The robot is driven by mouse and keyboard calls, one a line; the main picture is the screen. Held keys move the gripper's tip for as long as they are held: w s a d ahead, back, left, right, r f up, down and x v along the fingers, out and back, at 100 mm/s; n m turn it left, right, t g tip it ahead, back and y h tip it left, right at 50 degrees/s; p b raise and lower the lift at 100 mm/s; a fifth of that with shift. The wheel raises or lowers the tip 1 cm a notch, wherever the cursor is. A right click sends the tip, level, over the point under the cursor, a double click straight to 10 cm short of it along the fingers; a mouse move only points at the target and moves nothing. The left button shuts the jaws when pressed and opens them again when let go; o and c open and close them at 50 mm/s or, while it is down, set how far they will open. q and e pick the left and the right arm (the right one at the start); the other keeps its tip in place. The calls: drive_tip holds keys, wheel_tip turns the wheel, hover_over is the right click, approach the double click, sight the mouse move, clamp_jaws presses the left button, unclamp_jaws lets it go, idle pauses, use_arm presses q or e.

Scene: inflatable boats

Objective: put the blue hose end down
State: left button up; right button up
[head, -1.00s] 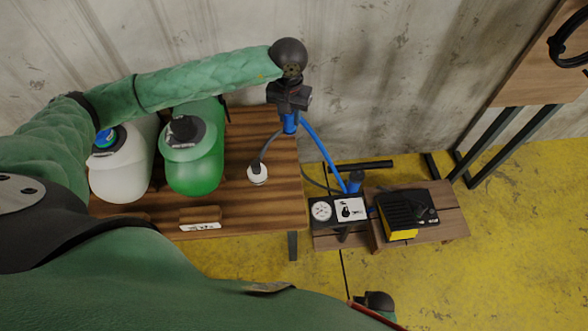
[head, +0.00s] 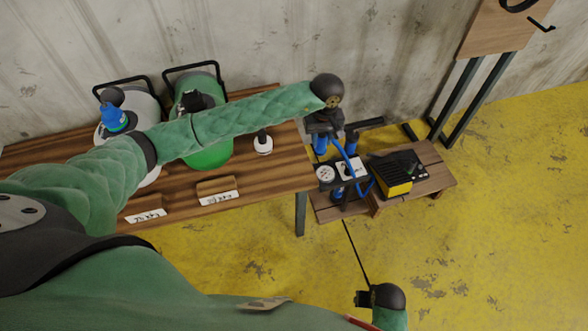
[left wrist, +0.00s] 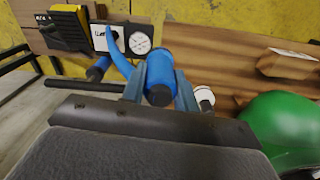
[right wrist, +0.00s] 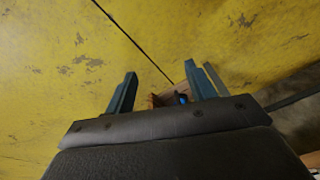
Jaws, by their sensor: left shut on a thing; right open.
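The blue hose end (left wrist: 160,78) is upright between the fingers of my left gripper (left wrist: 160,92) in the left wrist view. In the head view my left gripper (head: 322,140) is shut on it, near the right end of the wooden table, close to the low bench. The blue hose (head: 352,165) curves down from there towards the pump panel with a round gauge (head: 325,173). Whether the hose end touches anything below cannot be told. My right gripper (right wrist: 160,88) is open and empty, pointing at the floor.
A black and yellow box (head: 397,180) sits on the low wooden bench (head: 436,168). Yellow floor (head: 500,230) is clear at right.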

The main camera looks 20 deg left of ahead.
use_arm(q)
drive_tip(key=shift+n, duration=0.7)
drive_tip(key=shift+w+a+f+p, duration=0.15)
drive_tip(key=shift+a+f+p, duration=1.2)
drive_tip(key=shift+f, duration=0.9)
drive_tip(key=shift+w+a+f+p, duration=0.15)
drive_tip(key=shift+a+f+p, duration=0.75)
drive_tip(key=shift+a+f, duration=1.05)
drive_tip(key=shift+w+a+f+p, duration=0.15)
drive_tip(key=shift+a+f+p, duration=1)
drive_tip(key=shift+f, duration=1.45)
drive_tip(key=o, duration=1.1)
drive_tip(key=shift+c, duration=0.2)
use_arm(e)
drive_tip(key=s+d+f, duration=0.2)
drive_tip(key=f, duration=0.7)
drive_tip(key=s+d+f, duration=0.2)
drive_tip(key=f, duration=0.7)
drive_tip(key=shift+s+f+t+h, duration=0.3)
drive_tip(key=shift+s+f, duration=0.05)
drive_tip(key=shift+f, duration=0.05)
